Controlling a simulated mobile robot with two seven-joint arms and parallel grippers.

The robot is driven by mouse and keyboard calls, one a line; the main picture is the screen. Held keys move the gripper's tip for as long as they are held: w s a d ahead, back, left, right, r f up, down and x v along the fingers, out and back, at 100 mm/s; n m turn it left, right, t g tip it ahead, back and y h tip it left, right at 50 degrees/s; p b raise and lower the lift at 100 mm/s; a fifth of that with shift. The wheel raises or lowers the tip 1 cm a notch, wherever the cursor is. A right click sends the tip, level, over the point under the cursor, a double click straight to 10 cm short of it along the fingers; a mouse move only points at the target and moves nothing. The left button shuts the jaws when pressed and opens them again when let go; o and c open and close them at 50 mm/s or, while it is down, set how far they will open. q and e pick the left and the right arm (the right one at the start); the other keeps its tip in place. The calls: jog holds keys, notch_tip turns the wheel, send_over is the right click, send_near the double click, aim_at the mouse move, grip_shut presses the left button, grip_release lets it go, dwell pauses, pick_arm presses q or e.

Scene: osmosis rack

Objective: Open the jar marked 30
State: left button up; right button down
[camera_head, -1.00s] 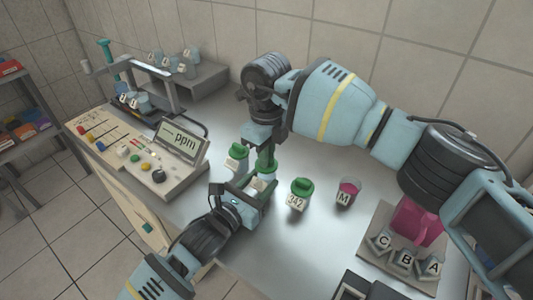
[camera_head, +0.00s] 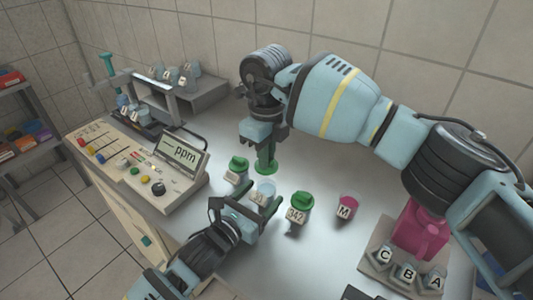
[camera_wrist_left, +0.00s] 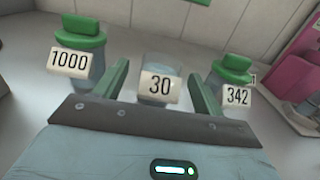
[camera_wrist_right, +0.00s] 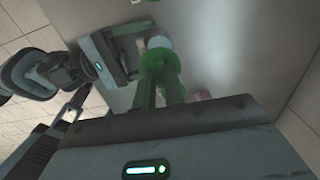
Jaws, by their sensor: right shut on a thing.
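The jar marked 30 (camera_head: 265,189) stands upright on the table with its top uncovered. It also shows in the left wrist view (camera_wrist_left: 159,86). My left gripper (camera_head: 257,200) is open, one finger on each side of this jar with gaps between. My right gripper (camera_head: 265,160) is shut on a green lid (camera_head: 265,168), held behind and above the jar, apart from it. The lid shows at the top of the left wrist view (camera_wrist_left: 190,2) and at the fingertips in the right wrist view (camera_wrist_right: 158,60).
Green-lidded jars 1000 (camera_wrist_left: 78,55) and 342 (camera_head: 300,208) stand close on either side. A pink-filled cup M (camera_head: 348,205), a pink jug (camera_head: 420,232) and cups C, B, A stand to the right. A ppm meter (camera_head: 180,153) is at left.

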pick_arm(q)
jog(key=v, duration=1.2)
pick_arm(e)
jog(key=shift+f, duration=0.7)
pick_arm(q)
jog(key=shift+a, duration=0.1)
